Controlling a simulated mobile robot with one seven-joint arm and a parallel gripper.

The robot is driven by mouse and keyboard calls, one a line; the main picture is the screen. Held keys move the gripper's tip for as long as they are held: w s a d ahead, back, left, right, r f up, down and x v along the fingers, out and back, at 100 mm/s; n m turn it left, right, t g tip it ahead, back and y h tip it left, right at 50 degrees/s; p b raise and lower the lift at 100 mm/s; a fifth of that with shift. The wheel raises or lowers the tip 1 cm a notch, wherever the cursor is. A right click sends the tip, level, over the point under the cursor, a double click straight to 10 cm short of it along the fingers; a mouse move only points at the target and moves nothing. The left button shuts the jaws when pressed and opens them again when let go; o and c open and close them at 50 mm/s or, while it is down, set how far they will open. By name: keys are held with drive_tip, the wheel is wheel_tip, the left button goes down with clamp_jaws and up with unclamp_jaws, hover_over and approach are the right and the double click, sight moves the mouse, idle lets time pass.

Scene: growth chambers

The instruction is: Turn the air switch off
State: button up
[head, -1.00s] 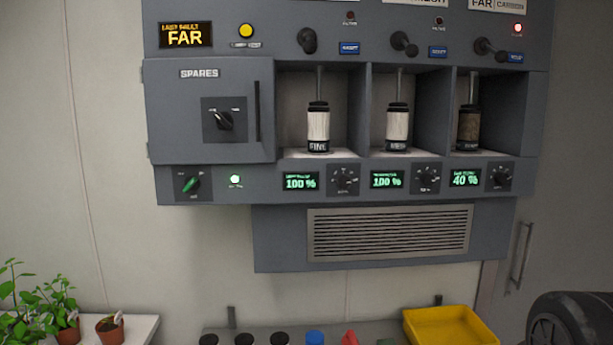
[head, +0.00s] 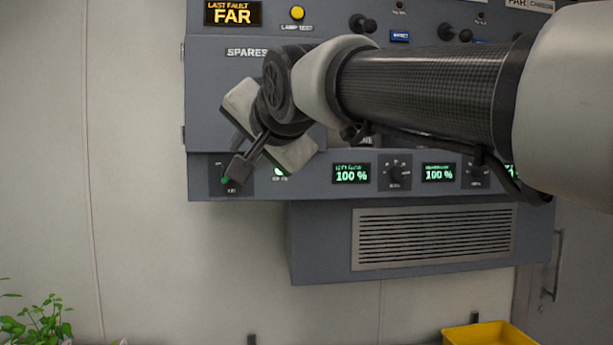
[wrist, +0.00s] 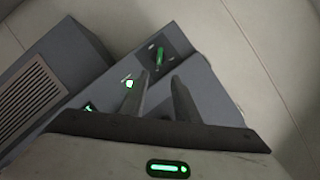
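The switch is a green knob (head: 226,181) on a dark square plate at the lower left of the grey wall panel.
The grey panel (head: 215,110) also carries a SPARES door, dials and green percentage displays (head: 351,173). A vent box (head: 433,238) juts out below. My arm crosses in front of the bays. The wall left of the panel is clear.

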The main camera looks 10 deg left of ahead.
drive_tip(key=p+x, duration=0.2)
drive_tip(key=x, duration=1.2)
drive_tip(key=shift+w, duration=0.25)
drive_tip(key=shift+a, duration=0.1)
clamp_jaws()
